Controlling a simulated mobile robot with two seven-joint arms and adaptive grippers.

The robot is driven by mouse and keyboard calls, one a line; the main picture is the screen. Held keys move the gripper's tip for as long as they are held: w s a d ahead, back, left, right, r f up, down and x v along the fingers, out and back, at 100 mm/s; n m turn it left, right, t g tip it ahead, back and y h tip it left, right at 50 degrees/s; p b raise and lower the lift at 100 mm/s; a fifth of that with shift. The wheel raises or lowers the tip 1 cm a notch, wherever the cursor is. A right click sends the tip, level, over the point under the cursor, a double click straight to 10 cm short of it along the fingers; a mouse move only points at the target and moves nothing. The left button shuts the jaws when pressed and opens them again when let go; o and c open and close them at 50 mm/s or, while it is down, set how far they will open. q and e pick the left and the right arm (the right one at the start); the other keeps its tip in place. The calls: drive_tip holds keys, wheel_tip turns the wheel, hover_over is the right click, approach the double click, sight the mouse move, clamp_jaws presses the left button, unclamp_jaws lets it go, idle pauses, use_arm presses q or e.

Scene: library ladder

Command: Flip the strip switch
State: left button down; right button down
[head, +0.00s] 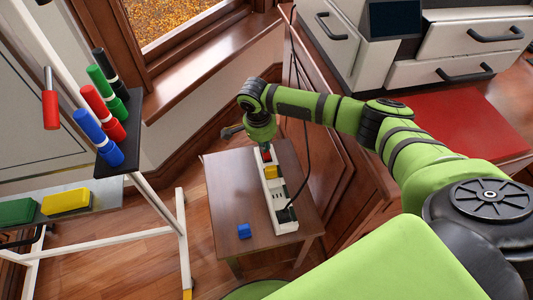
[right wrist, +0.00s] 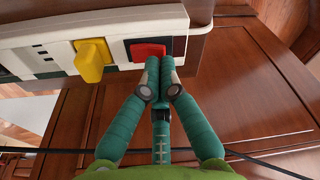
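The power strip (head: 274,190) is long and white and lies on a small brown table. In the right wrist view the strip (right wrist: 25,46) runs across the top, with a red switch (right wrist: 148,51) at its right part and a yellow plug (right wrist: 91,60) beside it. My right gripper (right wrist: 160,64) has its green fingers together, with the tips at the lower edge of the red switch; whether they touch it I cannot tell. In the head view the right gripper (head: 264,148) is at the strip's far end, partly hidden by its wrist. My left gripper is not in view.
A black cable plugs into the strip's near end. A whiteboard stand with a marker holder (head: 118,135) is at left; drawers (head: 455,70) stand at back right.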

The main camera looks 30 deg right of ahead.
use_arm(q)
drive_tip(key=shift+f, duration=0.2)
use_arm(e)
drive_tip(key=shift+s+f, duration=0.1)
drive_tip(key=shift+f, duration=0.55)
